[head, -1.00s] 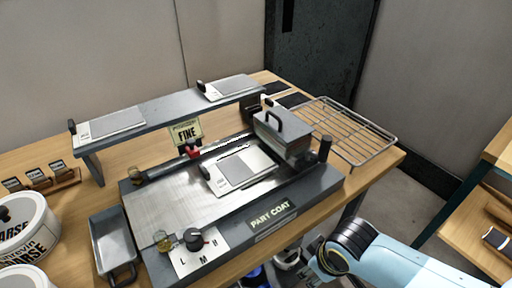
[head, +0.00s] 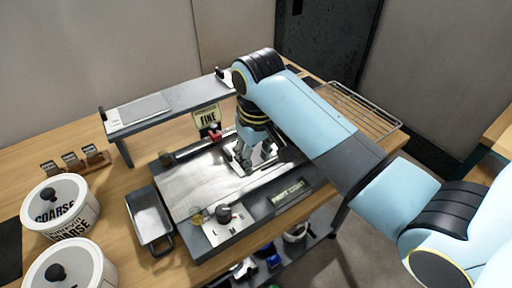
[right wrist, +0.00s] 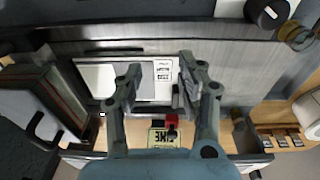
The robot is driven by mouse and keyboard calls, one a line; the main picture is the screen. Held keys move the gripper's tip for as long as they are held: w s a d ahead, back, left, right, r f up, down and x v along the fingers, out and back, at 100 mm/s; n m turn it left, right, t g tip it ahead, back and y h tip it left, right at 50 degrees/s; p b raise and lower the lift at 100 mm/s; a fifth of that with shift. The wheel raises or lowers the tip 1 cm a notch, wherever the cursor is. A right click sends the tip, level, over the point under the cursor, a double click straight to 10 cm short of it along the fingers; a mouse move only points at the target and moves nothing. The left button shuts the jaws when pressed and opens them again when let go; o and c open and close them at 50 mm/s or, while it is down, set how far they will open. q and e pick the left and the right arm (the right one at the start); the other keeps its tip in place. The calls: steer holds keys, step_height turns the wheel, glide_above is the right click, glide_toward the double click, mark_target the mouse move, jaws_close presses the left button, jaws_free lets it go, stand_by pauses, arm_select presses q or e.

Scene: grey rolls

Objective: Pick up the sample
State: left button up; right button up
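The sample, a flat plate with a grey panel, a white label and a dark upright tab at one end, lies on the metal bed of the coating machine (head: 190,185). In the right wrist view the sample (right wrist: 107,80) lies below the fingers, its tab close to the right-hand finger. In the head view my arm and gripper hide much of it. My right gripper (head: 243,165) points down over the bed at the label end. In the right wrist view its fingers (right wrist: 160,72) stand apart with nothing gripped between them. My left gripper is not in view.
A raised shelf (head: 185,103) behind the bed carries another plate (head: 140,108). A "FINE" sign (head: 208,119) and red knob stand near the gripper. A wire rack (head: 360,110) is at right. A grey tray (head: 148,217) and white tubs (head: 68,265) stand left.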

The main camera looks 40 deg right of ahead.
steer(key=w+a+r+g, duration=0.1)
steer(key=w+a+r, duration=0.1)
steer(key=w+r, duration=0.45)
glide_above(228, 153)
steer(key=f, duration=0.5)
steer(key=shift+s+f, duration=0.25)
steer(key=shift+f, duration=0.15)
steer(key=f, duration=0.5)
steer(key=shift+w+f, duration=0.3)
steer(key=shift+w, duration=0.05)
steer(key=shift+c, duration=0.3)
jaws_close()
